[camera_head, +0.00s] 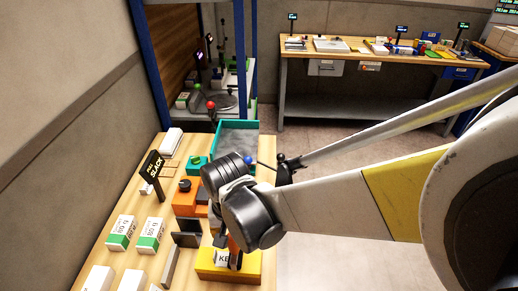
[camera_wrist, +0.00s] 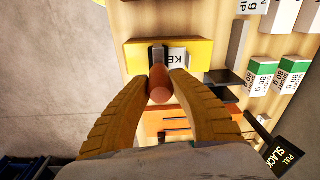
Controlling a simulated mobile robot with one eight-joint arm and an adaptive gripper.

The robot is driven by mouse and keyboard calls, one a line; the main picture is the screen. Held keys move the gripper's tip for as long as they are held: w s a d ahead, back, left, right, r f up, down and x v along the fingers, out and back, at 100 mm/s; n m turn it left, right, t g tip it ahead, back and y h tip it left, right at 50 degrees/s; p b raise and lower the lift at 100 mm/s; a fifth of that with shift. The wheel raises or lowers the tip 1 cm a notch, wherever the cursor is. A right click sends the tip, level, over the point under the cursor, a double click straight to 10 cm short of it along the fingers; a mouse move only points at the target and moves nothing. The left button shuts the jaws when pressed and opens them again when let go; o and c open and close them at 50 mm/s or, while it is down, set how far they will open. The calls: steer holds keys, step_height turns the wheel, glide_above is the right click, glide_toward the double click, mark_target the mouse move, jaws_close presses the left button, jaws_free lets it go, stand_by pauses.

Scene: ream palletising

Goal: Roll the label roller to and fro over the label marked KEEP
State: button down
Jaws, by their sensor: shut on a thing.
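The label roller has a brown-orange round handle (camera_wrist: 160,88) and a dark head (camera_wrist: 158,55). My gripper (camera_wrist: 160,76) is shut on the handle, one ribbed finger on each side. The white label (camera_wrist: 178,57), with the letters KE showing, lies on a yellow block (camera_wrist: 197,46). The roller head is over or beside the label's left part in the wrist view and hides some of it; I cannot tell whether it touches. In the head view the label (camera_head: 222,258) shows on the yellow block (camera_head: 245,270), and my arm hides most of the gripper.
A dark upright plate (camera_head: 186,239), an orange block (camera_head: 185,202) and a PULL SLACK sign (camera_head: 152,172) are near. A teal tray (camera_head: 238,139) is at the back. Open floor lies to the right.

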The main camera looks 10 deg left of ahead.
steer(key=shift+s+a, duration=0.1)
steer(key=shift+a, duration=1.25)
steer(key=shift+d, duration=0.2)
steer(key=shift+d+b, duration=0.3)
steer(key=shift+d, duration=1.35)
steer(key=shift+a, duration=0.1)
steer(key=shift+a+b, duration=0.3)
steer(key=shift+a, duration=1.45)
steer(key=shift+d, duration=0.1)
steer(key=shift+d, duration=1.75)
steer(key=shift+r, duration=0.1)
